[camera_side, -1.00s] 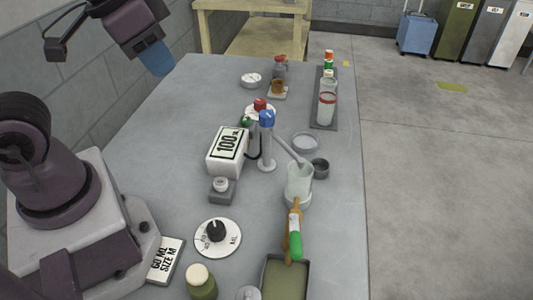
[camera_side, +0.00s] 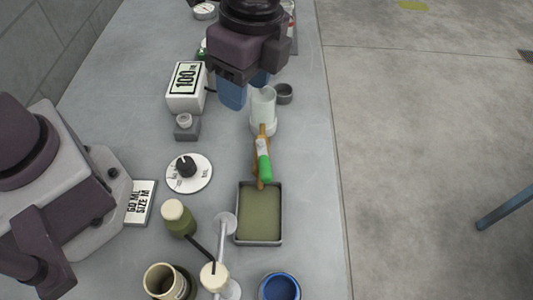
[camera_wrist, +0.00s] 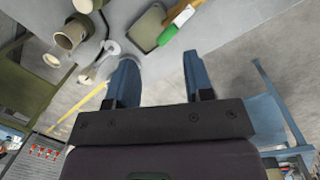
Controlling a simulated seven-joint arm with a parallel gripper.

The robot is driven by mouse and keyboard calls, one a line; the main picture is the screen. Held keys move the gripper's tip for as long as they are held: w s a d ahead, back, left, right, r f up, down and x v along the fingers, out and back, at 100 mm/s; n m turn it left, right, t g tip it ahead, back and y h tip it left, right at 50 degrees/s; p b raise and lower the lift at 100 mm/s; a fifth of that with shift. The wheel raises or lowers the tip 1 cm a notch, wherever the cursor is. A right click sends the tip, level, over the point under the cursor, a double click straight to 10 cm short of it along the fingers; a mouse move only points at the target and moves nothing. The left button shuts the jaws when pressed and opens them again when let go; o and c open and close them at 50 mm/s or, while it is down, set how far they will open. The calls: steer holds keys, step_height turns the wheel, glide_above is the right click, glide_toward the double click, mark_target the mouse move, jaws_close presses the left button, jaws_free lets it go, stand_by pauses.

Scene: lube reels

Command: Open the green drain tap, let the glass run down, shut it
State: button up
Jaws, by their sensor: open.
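The green drain tap handle (camera_side: 265,170) sits on a brown and white spout below the glass in the side view. It also shows at the top of the wrist view (camera_wrist: 183,37). The pale, translucent glass (camera_side: 263,108) stands upright just behind the tap. A square tray (camera_side: 282,215) with an olive bottom lies in front of the tap, near the spout's end. My gripper (camera_side: 248,90) is open, its blue fingers pointing down just left of and behind the glass. The fingers (camera_wrist: 160,75) are apart and empty in the wrist view. My wrist hides the bench behind them.
A white box marked 100 (camera_side: 186,85) stands left of my gripper. A dial (camera_side: 189,172), an olive bottle (camera_side: 177,218) and a blue cup (camera_side: 279,287) stand nearer. A small grey cup (camera_side: 284,93) is right of the glass. The bench's right edge is close.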

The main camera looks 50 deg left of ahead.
mark_target(265, 164)
steer(key=w+d+f+m, duration=0.25)
steer(key=d+m, duration=0.25)
steer(key=m, duration=0.5)
steer(key=shift+g, duration=0.3)
steer(key=f, duration=0.4)
steer(key=s+f, duration=0.1)
steer(key=f, duration=0.3)
steer(key=s+a+f, duration=0.1)
steer(key=f, duration=0.3)
steer(key=shift+s+f, duration=0.1)
steer(key=shift+f, duration=0.25)
steer(key=shift+a, duration=0.1)
jaws_close()
